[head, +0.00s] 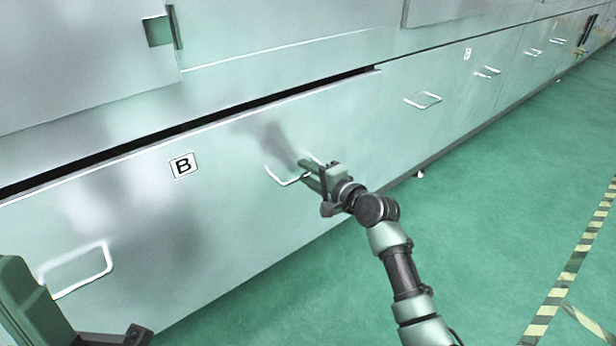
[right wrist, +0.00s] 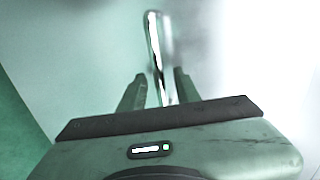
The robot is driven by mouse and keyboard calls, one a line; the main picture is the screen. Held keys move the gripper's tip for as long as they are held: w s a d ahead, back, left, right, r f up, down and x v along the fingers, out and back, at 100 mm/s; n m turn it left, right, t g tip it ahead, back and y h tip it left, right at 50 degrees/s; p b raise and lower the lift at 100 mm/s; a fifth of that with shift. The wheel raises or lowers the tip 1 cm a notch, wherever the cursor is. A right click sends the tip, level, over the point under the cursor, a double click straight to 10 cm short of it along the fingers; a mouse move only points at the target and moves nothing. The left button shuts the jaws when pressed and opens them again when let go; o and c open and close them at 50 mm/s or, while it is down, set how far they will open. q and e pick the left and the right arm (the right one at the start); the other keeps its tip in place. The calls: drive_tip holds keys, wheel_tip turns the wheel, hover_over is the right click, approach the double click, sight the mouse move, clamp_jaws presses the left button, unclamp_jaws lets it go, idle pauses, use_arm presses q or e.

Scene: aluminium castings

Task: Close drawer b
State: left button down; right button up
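Drawer B is a wide pale metal drawer front (head: 215,215) with a black letter B label (head: 183,165). A dark gap runs along its top edge, so it stands a little open. It has a left wire handle (head: 108,262) and a right wire handle (head: 283,181). My right gripper (head: 303,168) is at the right handle. In the right wrist view the handle bar (right wrist: 155,45) runs between the two fingers (right wrist: 159,92), with space on both sides, so the gripper is open around it. A green and dark part of my left arm (head: 35,305) shows at lower left; its fingers cannot be made out.
More closed drawers with wire handles (head: 424,100) continue to the right, one labelled C (head: 467,54). A cabinet front with a square recess (head: 158,31) is above. The green floor (head: 500,190) is clear, with a striped floor line (head: 568,285) at right.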

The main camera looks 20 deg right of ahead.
clamp_jaws()
drive_tip(key=shift+f, duration=0.1)
idle(1.3)
drive_tip(key=shift+w, duration=0.1)
